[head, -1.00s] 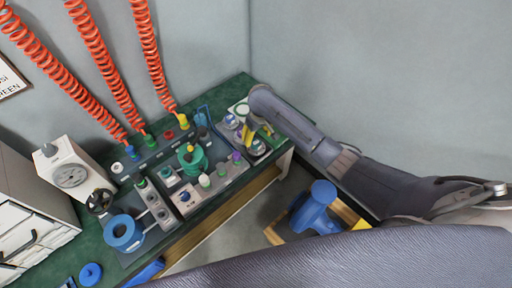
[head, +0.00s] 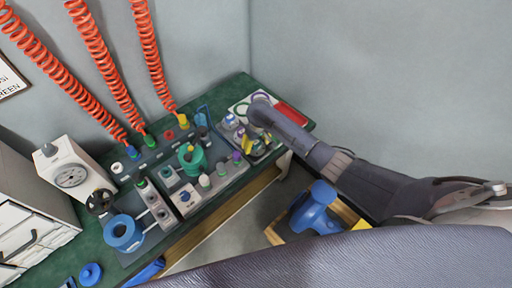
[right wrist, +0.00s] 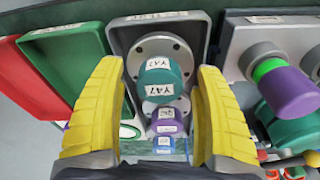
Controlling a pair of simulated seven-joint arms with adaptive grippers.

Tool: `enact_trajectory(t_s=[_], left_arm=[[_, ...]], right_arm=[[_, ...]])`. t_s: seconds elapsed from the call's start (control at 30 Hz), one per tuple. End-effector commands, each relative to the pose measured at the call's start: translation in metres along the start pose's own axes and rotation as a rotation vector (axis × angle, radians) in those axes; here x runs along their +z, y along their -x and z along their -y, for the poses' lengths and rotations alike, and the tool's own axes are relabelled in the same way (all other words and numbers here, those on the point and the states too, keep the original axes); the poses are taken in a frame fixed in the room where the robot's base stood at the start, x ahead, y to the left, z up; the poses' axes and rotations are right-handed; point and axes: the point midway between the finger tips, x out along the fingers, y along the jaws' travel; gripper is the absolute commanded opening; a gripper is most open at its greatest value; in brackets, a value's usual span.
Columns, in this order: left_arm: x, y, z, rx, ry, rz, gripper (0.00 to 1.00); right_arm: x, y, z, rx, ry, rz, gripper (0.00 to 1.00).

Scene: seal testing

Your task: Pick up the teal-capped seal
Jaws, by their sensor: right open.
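The teal-capped seal (right wrist: 165,68) stands on a round grey flange in a dark grey tray (right wrist: 118,40) in the right wrist view, with a white label on its cap. My right gripper (right wrist: 160,72) is open, its yellow fingers on either side of the seal's cap with gaps visible. In the head view my right gripper (head: 257,143) is over the tray at the right end of the bench, and the seal cannot be made out there. My left gripper is not in view.
A fixture with a purple knob (right wrist: 288,92) stands close on the right. A green tray (right wrist: 62,55) and a red tray (right wrist: 25,85) lie on the left. A blue-topped object (head: 315,208) is beside the bench.

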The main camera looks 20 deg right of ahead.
Motion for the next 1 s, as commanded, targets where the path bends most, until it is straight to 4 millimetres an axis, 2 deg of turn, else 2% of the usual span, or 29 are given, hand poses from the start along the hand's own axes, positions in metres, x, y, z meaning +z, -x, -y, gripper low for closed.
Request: enact_trajectory(t_s=[0.1, 0.7, 1.0], left_arm=[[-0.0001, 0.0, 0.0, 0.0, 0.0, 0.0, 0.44], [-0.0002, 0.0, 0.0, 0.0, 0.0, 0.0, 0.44], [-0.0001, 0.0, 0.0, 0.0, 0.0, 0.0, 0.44]], right_arm=[[0.0, 0.0002, 0.0001, 0.0, 0.0, 0.0, 0.68], [0.0001, 0.0003, 0.0, 0.0, 0.0, 0.0, 0.0], [-0.0007, 0.0012, -0.0001, 0.0, 0.0, -0.001, 0.0]])
